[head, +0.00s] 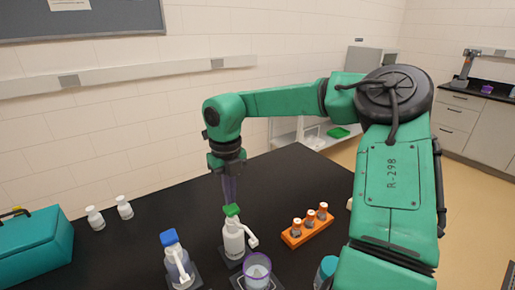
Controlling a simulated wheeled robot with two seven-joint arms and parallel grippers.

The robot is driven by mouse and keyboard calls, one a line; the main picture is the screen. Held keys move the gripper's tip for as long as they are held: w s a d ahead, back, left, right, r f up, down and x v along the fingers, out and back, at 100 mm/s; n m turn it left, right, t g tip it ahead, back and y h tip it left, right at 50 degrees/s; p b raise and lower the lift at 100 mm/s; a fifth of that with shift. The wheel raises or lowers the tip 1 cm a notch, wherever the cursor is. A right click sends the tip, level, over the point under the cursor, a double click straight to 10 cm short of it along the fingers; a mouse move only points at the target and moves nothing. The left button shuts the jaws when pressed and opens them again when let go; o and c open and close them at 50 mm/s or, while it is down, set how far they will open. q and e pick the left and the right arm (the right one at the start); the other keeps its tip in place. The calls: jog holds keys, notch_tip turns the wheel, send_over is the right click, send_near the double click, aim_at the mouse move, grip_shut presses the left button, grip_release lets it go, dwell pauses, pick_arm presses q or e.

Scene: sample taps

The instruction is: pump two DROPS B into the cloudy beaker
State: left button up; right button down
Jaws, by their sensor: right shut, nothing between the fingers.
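A pump bottle with a green head (234,240) stands upright on the black table, its spout pointing right and down. A pump bottle with a blue head (178,264) stands to its left and nearer me. I cannot read their labels, so I cannot tell which is DROPS B. A beaker with a purple rim and pale, cloudy-looking contents (257,275) stands in front of the green-headed bottle. My right gripper (230,198) points down, shut and empty, directly over the green head; I cannot tell whether it touches. My left gripper is out of view.
A teal-capped container (327,268) is near my right arm. Two small white bottles (95,218) and a teal case (36,246) stand at left. The table's back middle is clear.

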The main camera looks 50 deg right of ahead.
aim_at(231, 207)
dwell(0.4)
jog(key=shift+f+b, duration=1.3)
jog(key=shift+f, duration=0.25)
jog(key=shift+r, duration=0.2)
jog(key=shift+r+p, duration=1.1)
jog(key=shift+r, duration=0.25)
jog(key=shift+r, duration=0.1)
notch_tip(231, 207, up, 6)
jog(key=p, duration=0.4)
